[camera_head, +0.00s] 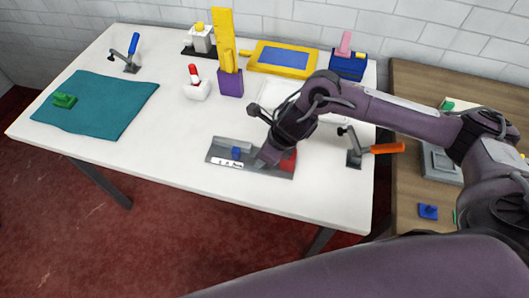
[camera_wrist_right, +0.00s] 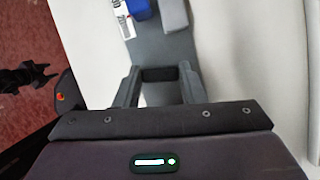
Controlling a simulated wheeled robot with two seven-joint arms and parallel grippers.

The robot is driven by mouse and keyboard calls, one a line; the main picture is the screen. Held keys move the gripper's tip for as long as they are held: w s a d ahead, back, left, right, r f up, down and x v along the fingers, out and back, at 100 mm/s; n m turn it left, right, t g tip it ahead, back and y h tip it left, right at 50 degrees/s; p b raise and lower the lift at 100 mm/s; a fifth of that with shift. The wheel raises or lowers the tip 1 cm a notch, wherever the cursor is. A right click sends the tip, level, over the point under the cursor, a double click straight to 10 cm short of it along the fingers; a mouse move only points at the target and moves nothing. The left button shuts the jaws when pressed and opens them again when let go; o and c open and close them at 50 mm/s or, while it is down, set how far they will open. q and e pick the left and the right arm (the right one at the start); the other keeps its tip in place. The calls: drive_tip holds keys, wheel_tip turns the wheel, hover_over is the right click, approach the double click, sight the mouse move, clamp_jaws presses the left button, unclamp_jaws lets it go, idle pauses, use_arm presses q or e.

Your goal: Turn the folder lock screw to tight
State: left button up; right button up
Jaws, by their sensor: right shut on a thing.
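The folder is a flat grey metal plate (camera_head: 220,144) near the table's front edge. It carries a blue block (camera_head: 237,153), a white label (camera_head: 228,163) and a red part (camera_head: 289,163) at its right end. My right gripper (camera_head: 266,158) is down over the plate, between the blue block and the red part. In the right wrist view its fingers (camera_wrist_right: 160,88) close on a dark bar (camera_wrist_right: 160,74), which I take as the lock screw; its turn position cannot be told. The blue block (camera_wrist_right: 140,9) and a grey block (camera_wrist_right: 174,15) lie beyond. My left gripper is out of view.
An orange-handled clamp (camera_head: 386,149) stands to the right of the plate. A red-topped white bottle (camera_head: 196,86), purple holder (camera_head: 230,82) and yellow-framed tray (camera_head: 283,60) stand behind. A teal cloth (camera_head: 100,105) covers the left. The table between cloth and plate is clear.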

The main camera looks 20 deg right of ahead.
drive_tip(key=m, duration=0.1)
drive_tip(key=m+p, duration=0.1)
drive_tip(key=shift+a+r+m+t+h, duration=0.15)
drive_tip(key=shift+m+t+h, duration=0.15)
drive_tip(key=shift+s+m+h+p, duration=0.1)
drive_tip(key=shift+m+h+p, duration=0.35)
drive_tip(key=shift+m, duration=0.45)
drive_tip(key=m+p, duration=0.1)
drive_tip(key=m+h+p, duration=0.1)
drive_tip(key=m+p, duration=0.1)
drive_tip(key=shift+a+r+m+t, duration=0.15)
drive_tip(key=shift+r+m+t, duration=0.05)
drive_tip(key=shift+m+t, duration=0.1)
drive_tip(key=shift+f+m+h+p, duration=0.1)
drive_tip(key=shift+m+h+p, duration=0.15)
drive_tip(key=shift+m+p, duration=0.1)
drive_tip(key=shift+f, duration=0.2)
